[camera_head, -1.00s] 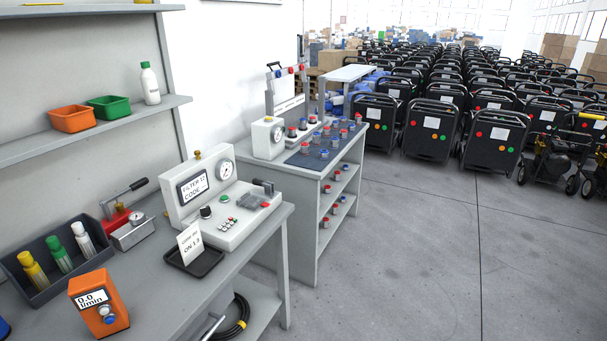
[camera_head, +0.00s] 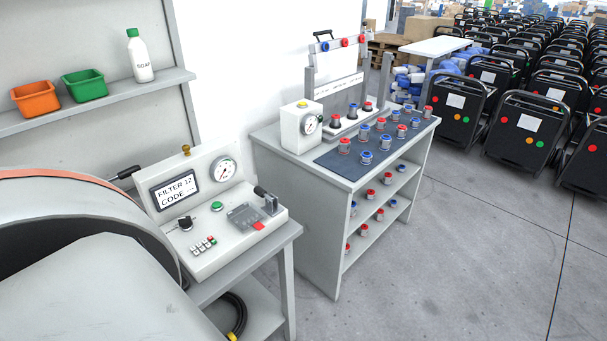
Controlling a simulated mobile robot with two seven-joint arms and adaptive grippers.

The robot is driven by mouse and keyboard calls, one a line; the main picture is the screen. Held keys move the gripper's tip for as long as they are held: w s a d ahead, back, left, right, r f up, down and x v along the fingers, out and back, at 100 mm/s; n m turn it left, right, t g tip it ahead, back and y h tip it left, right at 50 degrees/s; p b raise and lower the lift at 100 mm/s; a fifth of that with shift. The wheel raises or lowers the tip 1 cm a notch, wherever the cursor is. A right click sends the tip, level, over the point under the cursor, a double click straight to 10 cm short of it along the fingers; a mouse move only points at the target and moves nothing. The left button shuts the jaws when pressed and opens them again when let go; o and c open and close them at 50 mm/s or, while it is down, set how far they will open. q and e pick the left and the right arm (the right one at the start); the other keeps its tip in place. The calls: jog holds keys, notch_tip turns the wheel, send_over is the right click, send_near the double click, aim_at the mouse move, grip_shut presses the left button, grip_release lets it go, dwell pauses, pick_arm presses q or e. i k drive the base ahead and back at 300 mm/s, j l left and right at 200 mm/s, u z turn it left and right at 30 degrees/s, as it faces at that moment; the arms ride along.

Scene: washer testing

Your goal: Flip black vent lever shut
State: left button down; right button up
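The white tester (camera_head: 212,262) stands on the grey bench, with a screen (camera_head: 180,191) reading "FILTER 12 CODE" and a round gauge (camera_head: 223,168). A black-handled lever (camera_head: 262,193) stands in a grey bracket at the tester's right end. A black knob (camera_head: 185,223) sits on the left of its panel. I cannot tell from labels which one is the vent control. Neither gripper shows.
A second bench (camera_head: 300,170) with several red and blue fittings and a white gauge box (camera_head: 302,128) stands behind. A shelf (camera_head: 110,100) at the left holds an orange bin (camera_head: 36,98), a green bin (camera_head: 85,85) and a soap bottle (camera_head: 139,57).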

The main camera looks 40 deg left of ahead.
aim_at(259, 191)
jog(key=i+u, duration=0.15)
jog(key=i, duration=0.3)
jog(key=i+l+u, duration=0.1)
jog(key=i, duration=0.35)
jog(key=i+l+u, duration=0.15)
jog(key=i, duration=0.3)
jog(key=i+l+u, duration=0.15)
jog(key=i+u, duration=0.2)
jog(key=u, duration=0.15)
jog(key=i+l+u, duration=0.3)
jog(key=u, duration=0.2)
jog(key=i+l+u, duration=0.2)
jog(key=l+u, duration=0.15)
jog(key=u, duration=0.15)
jog(key=i+l+u, duration=0.15)
jog(key=l+u, duration=0.35)
jog(key=i+l+u, duration=0.1)
jog(key=l+u, duration=0.25)
jog(key=l, duration=0.15)
jog(key=l+u, duration=0.3)
jog(key=l, duration=0.25)
